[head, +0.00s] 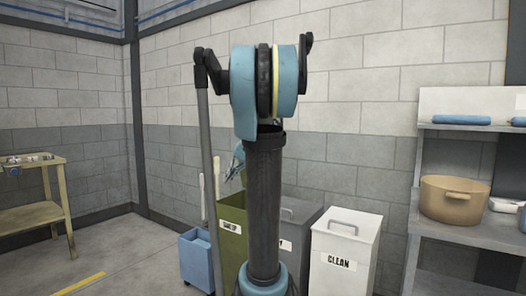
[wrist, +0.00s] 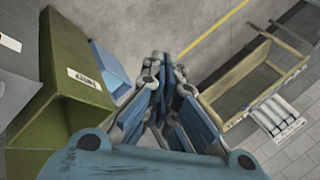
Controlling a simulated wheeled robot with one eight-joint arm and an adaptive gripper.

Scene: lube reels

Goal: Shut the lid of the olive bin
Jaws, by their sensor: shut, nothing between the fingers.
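The olive bin (head: 231,246) stands on the floor against the wall, with a white label near the top of its front. My arm hides its right part. An olive surface at its top, which looks like its lid, is mostly hidden behind my arm, and I cannot tell its angle. In the wrist view the bin (wrist: 68,52) fills the left side, label face showing. My gripper (head: 238,163) is above the bin in the head view, partly behind my arm. In the wrist view my gripper (wrist: 160,62) is shut and empty, to the right of the bin and apart in the picture.
A blue bin (head: 194,262) stands left of the olive bin. A grey bin (head: 301,212) and a white bin labelled CLEAN (head: 343,250) stand to its right. A shelf (head: 465,233) with a tan pot (head: 453,199) is at the right. A wooden table (head: 30,215) is at the left.

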